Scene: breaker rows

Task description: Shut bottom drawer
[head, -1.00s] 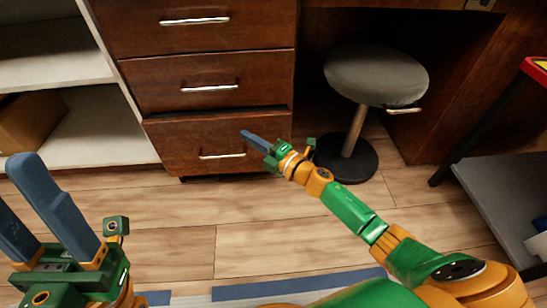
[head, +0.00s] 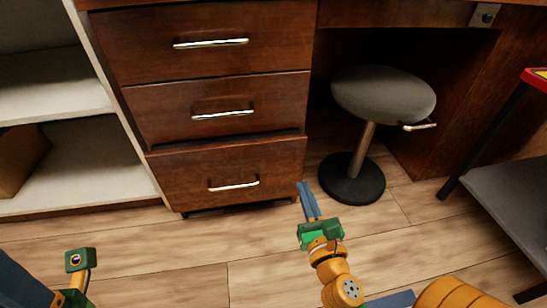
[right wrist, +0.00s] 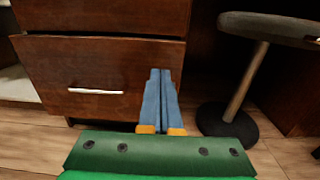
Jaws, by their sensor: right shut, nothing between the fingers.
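The bottom drawer (head: 190,172) has a dark brown wooden front with a silver handle (head: 234,186). A dark gap along its top edge shows it standing slightly out from the drawers above. My right gripper (head: 304,187) is shut and empty, by the drawer's lower right corner; I cannot tell whether it touches. In the right wrist view its blue fingers (right wrist: 160,75) lie together, overlapping the right part of the drawer front (right wrist: 60,68), right of the handle. My left gripper (head: 25,285) is cut off at the lower left, its opening unclear.
A grey round stool (head: 384,95) stands right of the drawers under the desk. Open white shelves (head: 70,178) are on the left. A dark side table (head: 510,195) is at the right. The wooden floor in front of the drawers is clear.

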